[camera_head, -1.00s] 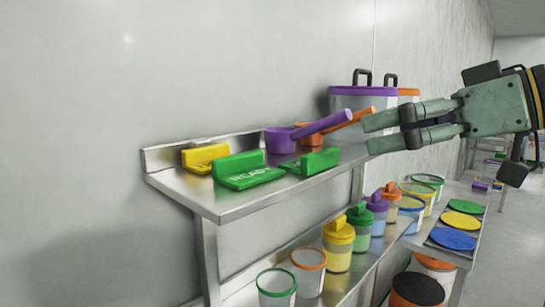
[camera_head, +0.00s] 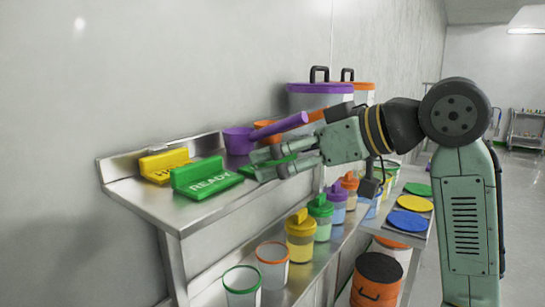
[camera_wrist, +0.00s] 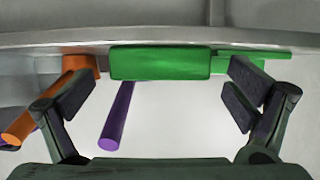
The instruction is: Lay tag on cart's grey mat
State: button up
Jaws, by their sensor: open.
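On the upper steel shelf (camera_head: 150,205) lie a yellow tag (camera_head: 165,165), a green READY tag (camera_head: 205,180) and a second green tag (camera_head: 285,161). My gripper (camera_head: 262,164) reaches in from the right and partly covers the second green tag. In the wrist view a green tag's raised block (camera_wrist: 158,63) is ahead, between the open fingers (camera_wrist: 158,98), not visibly gripped. More green shows just right of it. A cart (camera_head: 525,130) stands far off at the right; no grey mat can be made out on it.
A purple scoop (camera_head: 238,140) and an orange scoop (camera_head: 275,128) lie close to my gripper; their handles (camera_wrist: 117,115) (camera_wrist: 30,122) show near the left finger. A purple-rimmed pot (camera_head: 320,97) stands behind. Lidded jars (camera_head: 300,240) and open tubs fill the lower shelf.

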jog(key=shift+c, duration=0.3)
jog(key=c, duration=1.1)
jog(key=shift+o, duration=0.2)
